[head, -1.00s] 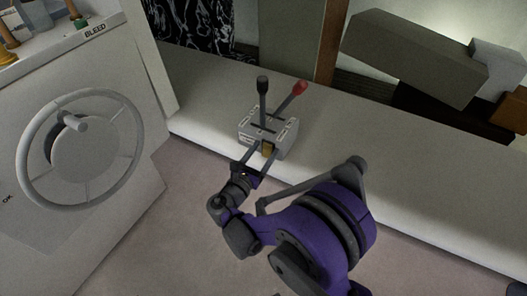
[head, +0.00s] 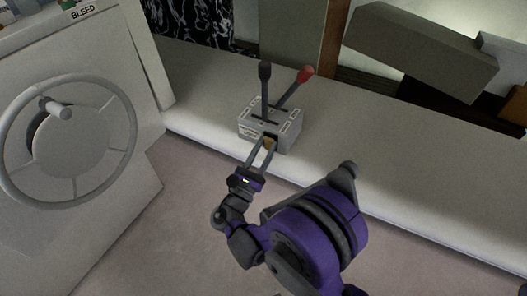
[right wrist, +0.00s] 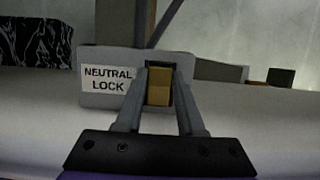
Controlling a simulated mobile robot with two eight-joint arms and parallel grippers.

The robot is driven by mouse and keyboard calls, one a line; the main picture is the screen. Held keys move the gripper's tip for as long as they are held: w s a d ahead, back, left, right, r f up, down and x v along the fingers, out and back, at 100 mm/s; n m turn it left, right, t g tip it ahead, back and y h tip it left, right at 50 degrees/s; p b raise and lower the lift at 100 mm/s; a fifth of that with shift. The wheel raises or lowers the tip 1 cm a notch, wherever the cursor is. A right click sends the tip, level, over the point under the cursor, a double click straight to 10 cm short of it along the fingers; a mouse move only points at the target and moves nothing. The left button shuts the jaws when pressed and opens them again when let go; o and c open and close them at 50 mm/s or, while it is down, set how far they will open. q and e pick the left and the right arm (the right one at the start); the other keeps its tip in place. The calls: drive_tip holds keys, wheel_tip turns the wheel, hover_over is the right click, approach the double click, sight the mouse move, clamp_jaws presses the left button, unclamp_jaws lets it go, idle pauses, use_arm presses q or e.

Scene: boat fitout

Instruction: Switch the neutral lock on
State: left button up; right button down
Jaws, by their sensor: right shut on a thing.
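The neutral lock is a small yellow rocker switch (right wrist: 159,87) on the front face of a grey control box (head: 257,131). A label reading "NEUTRAL LOCK" (right wrist: 108,80) is beside it on the left in the right wrist view. The box carries a black-knobbed lever (head: 264,90) and a red-knobbed lever (head: 304,75), which leans right. My right gripper (head: 264,144) has its fingertips at the yellow switch, one on each side. It is shut on the switch, which shows between the fingers (right wrist: 159,100). My left gripper is not in view.
The box sits on a long white ledge (head: 400,170). A white console with a grey steering wheel (head: 8,155) stands at the left. A grey block (head: 415,55) is at the upper right. The ledge right of the box is clear.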

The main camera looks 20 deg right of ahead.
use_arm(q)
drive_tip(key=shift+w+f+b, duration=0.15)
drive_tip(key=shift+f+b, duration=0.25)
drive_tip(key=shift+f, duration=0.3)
use_arm(e)
drive_tip(key=shift+f+t+h, duration=0.2)
drive_tip(key=shift+t+h, duration=0.1)
drive_tip(key=shift+h, duration=0.1)
drive_tip(key=c, duration=0.5)
unclamp_jaws()
use_arm(q)
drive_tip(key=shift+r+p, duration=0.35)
drive_tip(key=shift+p, duration=0.05)
use_arm(e)
drive_tip(key=v, duration=1)
drive_tip(key=shift+s+a, duration=0.25)
drive_tip(key=shift+a, duration=0.1)
